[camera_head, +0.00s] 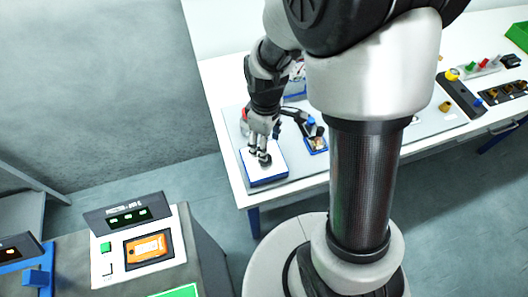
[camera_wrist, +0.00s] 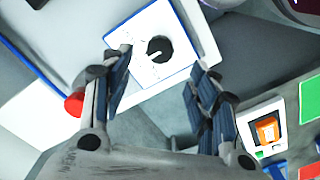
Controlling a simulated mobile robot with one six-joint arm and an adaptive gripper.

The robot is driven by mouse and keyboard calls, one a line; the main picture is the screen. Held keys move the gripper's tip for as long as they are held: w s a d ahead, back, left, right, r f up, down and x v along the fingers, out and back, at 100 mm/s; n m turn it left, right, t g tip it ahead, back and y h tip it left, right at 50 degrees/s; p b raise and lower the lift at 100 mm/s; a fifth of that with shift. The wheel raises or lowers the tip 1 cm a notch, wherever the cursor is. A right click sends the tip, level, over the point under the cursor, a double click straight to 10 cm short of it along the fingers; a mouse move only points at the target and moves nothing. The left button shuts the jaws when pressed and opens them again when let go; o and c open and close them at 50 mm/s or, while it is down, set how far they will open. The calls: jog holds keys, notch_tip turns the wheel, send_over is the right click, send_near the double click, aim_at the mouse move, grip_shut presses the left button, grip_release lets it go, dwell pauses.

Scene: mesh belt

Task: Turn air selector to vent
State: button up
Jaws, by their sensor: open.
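The air selector appears to be the black round knob (camera_wrist: 160,50) with a white pointer mark on a white panel (camera_wrist: 185,22) with blue edges. In the wrist view the pointer lies toward the lower left of the knob; any labels are too small to read. In the head view the white panel (camera_head: 251,163) sits at the table's near left corner, and the dark knob (camera_head: 265,159) is partly hidden by my fingers. My gripper (camera_head: 263,147) is over the panel. In the wrist view my gripper (camera_wrist: 160,62) is open, its fingers apart on either side of the knob; contact cannot be told.
A red round part (camera_wrist: 75,104) is beside my left finger. A small blue-edged unit (camera_head: 316,144) stands right of the panel. The white table (camera_head: 222,85) carries more fittings at the right. A console with an orange display (camera_head: 148,248) stands lower left.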

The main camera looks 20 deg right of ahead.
notch_tip(320, 180, down, 8)
jog(key=shift+f+b, duration=0.2)
jog(key=shift+b, duration=0.6)
jog(key=c, duration=1.1)
